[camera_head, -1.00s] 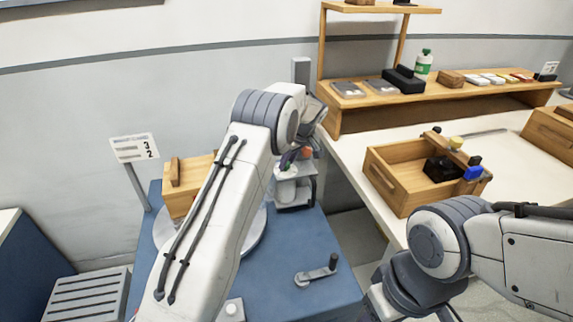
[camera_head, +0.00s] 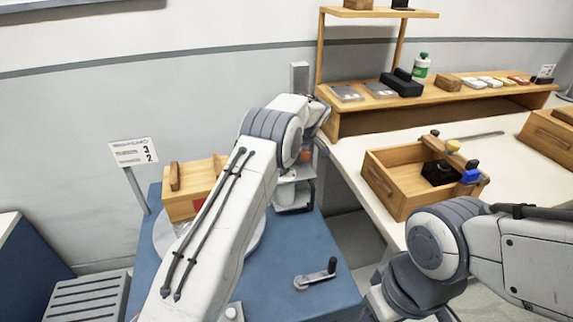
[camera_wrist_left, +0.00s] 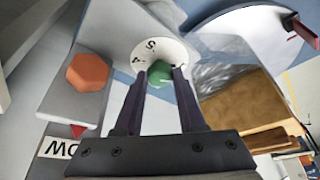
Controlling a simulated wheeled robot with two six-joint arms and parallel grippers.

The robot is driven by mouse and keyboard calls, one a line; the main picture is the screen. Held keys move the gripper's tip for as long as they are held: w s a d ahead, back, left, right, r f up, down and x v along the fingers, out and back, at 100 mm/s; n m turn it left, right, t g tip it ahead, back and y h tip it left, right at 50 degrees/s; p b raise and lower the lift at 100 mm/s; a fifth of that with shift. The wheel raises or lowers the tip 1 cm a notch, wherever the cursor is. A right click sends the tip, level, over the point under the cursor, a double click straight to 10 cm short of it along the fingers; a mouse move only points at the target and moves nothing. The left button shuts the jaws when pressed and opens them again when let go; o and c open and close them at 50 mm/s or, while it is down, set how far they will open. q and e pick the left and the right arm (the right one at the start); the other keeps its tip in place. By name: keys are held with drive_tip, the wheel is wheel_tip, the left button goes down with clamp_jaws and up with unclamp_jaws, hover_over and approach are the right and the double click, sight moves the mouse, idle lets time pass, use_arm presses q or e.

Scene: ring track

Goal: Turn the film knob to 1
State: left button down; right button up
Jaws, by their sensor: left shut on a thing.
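The green film knob (camera_wrist_left: 160,80) sits at the centre of a round white dial (camera_wrist_left: 148,49) in the left wrist view. The dial bears dark marks, of which an S-like mark and a 4 can be made out. My left gripper (camera_wrist_left: 159,72) is shut on the green knob, one finger on each side. In the head view, my left arm hides the gripper and knob at the grey device (camera_head: 293,194). The knob's exact setting cannot be told. My right gripper is out of view; only the right arm shows.
An orange hexagonal knob (camera_wrist_left: 88,71) and small red pointer (camera_wrist_left: 78,130) are near the dial. A wooden box (camera_head: 188,204) is left of my arm; a wooden tray (camera_head: 382,188) is right.

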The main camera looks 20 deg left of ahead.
use_arm(q)
drive_tip(key=c, duration=0.5)
unclamp_jaws()
drive_tip(key=shift+s+f, duration=0.15)
drive_tip(key=shift+d+r, duration=0.1)
drive_tip(key=shift+r, duration=0.2)
drive_tip(key=v, duration=1)
